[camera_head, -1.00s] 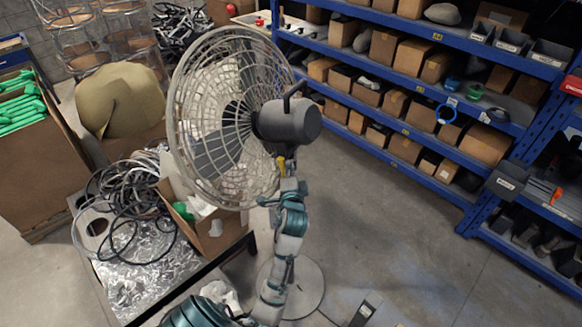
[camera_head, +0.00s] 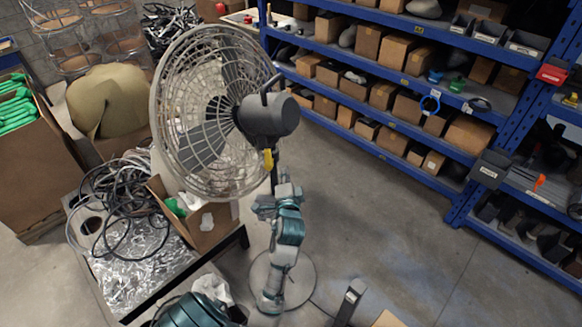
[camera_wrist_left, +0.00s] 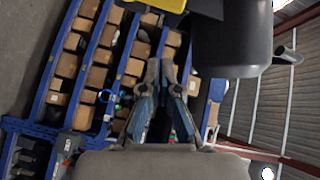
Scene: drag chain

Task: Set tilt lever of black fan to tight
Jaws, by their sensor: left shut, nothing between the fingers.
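The black fan (camera_head: 268,116) stands on a pole with a round base, its round wire cage (camera_head: 205,110) facing left. The yellow tilt lever (camera_head: 268,160) hangs under the dark motor housing, pointing down. My left gripper (camera_head: 283,178) is just below and to the right of the lever, apart from it. In the left wrist view its fingers (camera_wrist_left: 163,75) are together with nothing between them. The yellow lever (camera_wrist_left: 165,4) shows there at the top edge, partly cut off, beside the dark motor housing (camera_wrist_left: 235,40). My right gripper is not in view.
A table (camera_head: 125,255) with cables, foil and an open cardboard box (camera_head: 205,225) stands left of the fan. Blue shelves (camera_head: 390,120) with boxes line the back and right. The floor to the right is mostly clear.

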